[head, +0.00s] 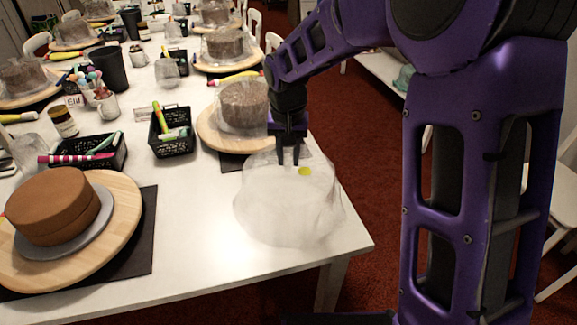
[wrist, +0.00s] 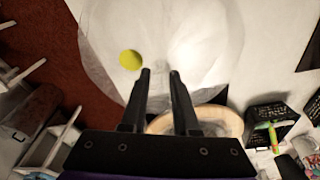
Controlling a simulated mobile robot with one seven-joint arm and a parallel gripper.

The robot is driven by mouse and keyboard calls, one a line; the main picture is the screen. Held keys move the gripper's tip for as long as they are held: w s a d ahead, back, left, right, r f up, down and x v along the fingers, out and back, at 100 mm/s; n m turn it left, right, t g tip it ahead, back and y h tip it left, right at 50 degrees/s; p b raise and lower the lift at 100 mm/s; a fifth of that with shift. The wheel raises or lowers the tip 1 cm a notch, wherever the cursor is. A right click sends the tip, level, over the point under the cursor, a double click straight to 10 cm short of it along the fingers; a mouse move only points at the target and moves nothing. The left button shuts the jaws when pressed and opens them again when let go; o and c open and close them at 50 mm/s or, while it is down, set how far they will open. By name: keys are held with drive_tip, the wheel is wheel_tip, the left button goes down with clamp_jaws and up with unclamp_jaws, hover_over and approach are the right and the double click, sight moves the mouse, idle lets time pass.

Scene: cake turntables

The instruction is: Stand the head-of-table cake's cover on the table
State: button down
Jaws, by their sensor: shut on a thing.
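A clear, crinkled cover (head: 285,212) is at the near right corner of the white table, dome upward. My gripper (head: 288,162) is above it and shut on its top. Whether its lower rim touches the table is hard to tell. In the wrist view, the cover (wrist: 210,45) spreads out beyond my gripper (wrist: 160,72), and a yellow spot (wrist: 130,61) shows beside the fingers. A bare brown cake (head: 52,205) stands uncovered on a grey board on a wooden turntable (head: 120,235) at the near left.
A covered cake (head: 241,103) on a wooden turntable (head: 215,138) stands just behind the held cover. Black baskets (head: 172,140) with pens, a jar (head: 62,122) and more covered cakes fill the table farther back. Bare table (head: 195,225) lies between the brown cake and the cover.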

drive_tip(key=shift+f, duration=1.2)
drive_tip(key=shift+f, duration=0.2)
drive_tip(key=c, duration=0.7)
unclamp_jaws()
drive_tip(key=shift+o, duration=0.2)
drive_tip(key=shift+r, duration=0.1)
wheel_tip(320, 180, up, 12)
drive_tip(key=s+p, duration=0.1)
drive_tip(key=p, duration=0.1)
drive_tip(key=shift+s, duration=0.4)
drive_tip(key=shift+r, duration=0.1)
